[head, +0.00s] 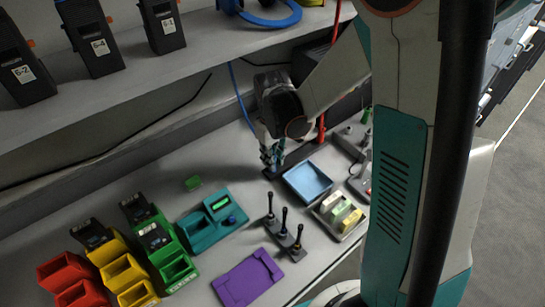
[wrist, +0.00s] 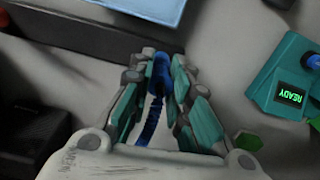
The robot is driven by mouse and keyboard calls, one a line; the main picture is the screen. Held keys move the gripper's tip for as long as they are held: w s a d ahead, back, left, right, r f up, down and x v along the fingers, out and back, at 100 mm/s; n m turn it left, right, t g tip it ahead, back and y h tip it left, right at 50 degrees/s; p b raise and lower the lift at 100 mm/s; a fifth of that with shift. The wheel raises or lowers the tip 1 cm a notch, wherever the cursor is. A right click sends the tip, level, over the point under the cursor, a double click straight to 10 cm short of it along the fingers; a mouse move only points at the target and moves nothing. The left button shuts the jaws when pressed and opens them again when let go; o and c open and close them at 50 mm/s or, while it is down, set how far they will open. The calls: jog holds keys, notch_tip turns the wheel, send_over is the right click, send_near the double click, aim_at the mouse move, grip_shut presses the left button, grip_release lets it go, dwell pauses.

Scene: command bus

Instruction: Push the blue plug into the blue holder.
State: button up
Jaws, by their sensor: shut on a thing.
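My gripper (wrist: 158,75) is shut on the blue plug (wrist: 162,70), whose blue cable (wrist: 150,122) trails back between the fingers in the wrist view. The plug is mostly hidden by the fingers. I cannot make out a blue holder for certain.
A teal unit (head: 203,232) with a green display and blue knob stands left of my gripper. A green block (head: 193,183), a black three-peg stand (head: 285,238) and a purple tray (head: 247,280) are nearby. A shelf (head: 120,75) overhangs behind.

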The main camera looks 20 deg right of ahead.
jog(key=shift+f, duration=0.35)
dwell(0.3)
jog(key=shift+r, duration=0.1)
jog(key=o, duration=0.9)
jog(key=shift+o, duration=0.2)
